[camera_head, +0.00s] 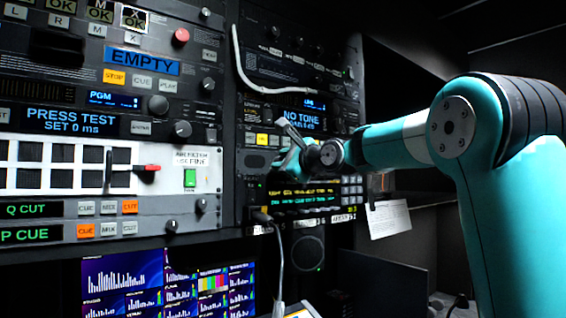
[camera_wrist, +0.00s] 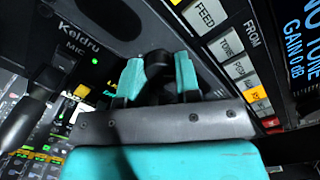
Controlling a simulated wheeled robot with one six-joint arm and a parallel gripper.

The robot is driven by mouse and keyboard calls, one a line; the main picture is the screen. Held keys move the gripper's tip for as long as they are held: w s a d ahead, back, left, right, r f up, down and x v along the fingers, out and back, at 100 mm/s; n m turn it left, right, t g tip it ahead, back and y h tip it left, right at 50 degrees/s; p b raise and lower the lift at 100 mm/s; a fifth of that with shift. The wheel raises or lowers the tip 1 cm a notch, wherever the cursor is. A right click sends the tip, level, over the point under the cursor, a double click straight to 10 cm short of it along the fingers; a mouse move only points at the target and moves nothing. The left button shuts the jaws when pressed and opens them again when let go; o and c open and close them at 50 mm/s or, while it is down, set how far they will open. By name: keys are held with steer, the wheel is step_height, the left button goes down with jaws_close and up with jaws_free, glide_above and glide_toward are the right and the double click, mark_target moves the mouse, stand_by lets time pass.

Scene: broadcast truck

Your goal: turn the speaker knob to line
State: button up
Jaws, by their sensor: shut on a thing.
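In the wrist view, a black knob (camera_wrist: 158,66) sits between the two teal fingers of my gripper (camera_wrist: 159,76). The fingers are shut on it from both sides. The knob's pointer and any position marks around it are hidden or too dark to read. In the head view, my gripper (camera_head: 288,158) is at the rack panel below the blue "NO TONE" display (camera_head: 304,121). The knob is hidden there by the gripper and arm.
In the wrist view, a column of buttons including FEED (camera_wrist: 206,14) and a lit amber one (camera_wrist: 257,95) runs close to the right. A black cable plug (camera_wrist: 30,120) stands out at the left. A white cable (camera_head: 240,65) hangs above in the head view.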

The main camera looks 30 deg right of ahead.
steer(key=o, duration=0.9)
steer(key=shift+s+d+b, duration=0.25)
steer(key=shift+s+b, duration=0.85)
steer(key=shift+s, duration=1.8)
steer(key=shift+s+d+b, duration=0.25)
steer(key=shift+s+b, duration=0.9)
steer(key=shift+s, duration=1.75)
steer(key=shift+s+d+b, duration=0.25)
steer(key=shift+s+b, duration=0.85)
steer(key=shift+s, duration=1.8)
